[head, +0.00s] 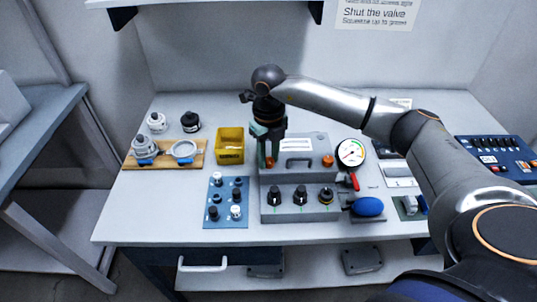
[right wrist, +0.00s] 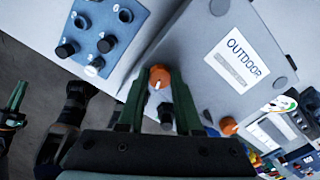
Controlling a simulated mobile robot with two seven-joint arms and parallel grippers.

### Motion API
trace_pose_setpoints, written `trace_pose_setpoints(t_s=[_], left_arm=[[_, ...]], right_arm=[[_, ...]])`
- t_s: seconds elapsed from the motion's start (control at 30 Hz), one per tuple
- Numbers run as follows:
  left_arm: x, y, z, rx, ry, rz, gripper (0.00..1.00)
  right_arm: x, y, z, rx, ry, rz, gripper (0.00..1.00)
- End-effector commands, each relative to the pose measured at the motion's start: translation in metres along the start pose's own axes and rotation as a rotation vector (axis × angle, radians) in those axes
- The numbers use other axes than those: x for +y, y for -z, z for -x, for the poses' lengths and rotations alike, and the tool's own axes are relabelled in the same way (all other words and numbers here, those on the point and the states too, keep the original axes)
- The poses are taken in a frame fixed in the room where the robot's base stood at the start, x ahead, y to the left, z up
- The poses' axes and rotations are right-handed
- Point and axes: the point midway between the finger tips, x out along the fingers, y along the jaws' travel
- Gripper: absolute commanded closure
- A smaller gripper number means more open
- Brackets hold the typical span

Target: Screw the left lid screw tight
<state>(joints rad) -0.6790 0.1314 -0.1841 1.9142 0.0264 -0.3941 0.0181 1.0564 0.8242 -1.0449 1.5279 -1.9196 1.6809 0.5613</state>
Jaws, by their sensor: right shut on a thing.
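The left lid screw is an orange knob (head: 270,163) at the left of the grey box's lid (head: 313,145). My right gripper (head: 267,152) points down and is shut on this screw. In the right wrist view the orange screw (right wrist: 158,76) shows between the green fingertips (right wrist: 157,88). The right lid screw (head: 327,160), also orange, sits at the lid's other side and shows in the right wrist view (right wrist: 229,126). The head view shows no left gripper. Green finger-like parts (right wrist: 17,97) at the left edge of the right wrist view look like my left gripper; its opening is unclear.
A yellow bin (head: 230,153) and a blue panel with knobs (head: 225,219) stand left of the box. A round gauge (head: 350,152) and a blue oval pad (head: 368,206) are at its right. A wooden board with fittings (head: 165,158) lies further left. The table's front left is clear.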

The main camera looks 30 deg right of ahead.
Motion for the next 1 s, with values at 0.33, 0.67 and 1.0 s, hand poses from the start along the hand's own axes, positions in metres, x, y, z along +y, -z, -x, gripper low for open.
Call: trace_pose_setpoints(t_s=[0.33,0.67,1.0], left_arm=[[0.0002,0.0030,0.0028,0.000,0.000,0.000,1.00],[0.0003,0.0040,0.0037,0.000,0.000,0.000,1.00],[0.0003,0.0041,0.0038,0.000,0.000,0.000,1.00]], right_arm=[[-0.0003,-0.0002,0.0009,0.000,0.000,-0.250,1.00],[-0.0005,-0.0002,0.0004,-0.001,0.000,-0.359,1.00],[-0.0005,-0.0002,0.0003,-0.001,0.000,-0.374,1.00]])
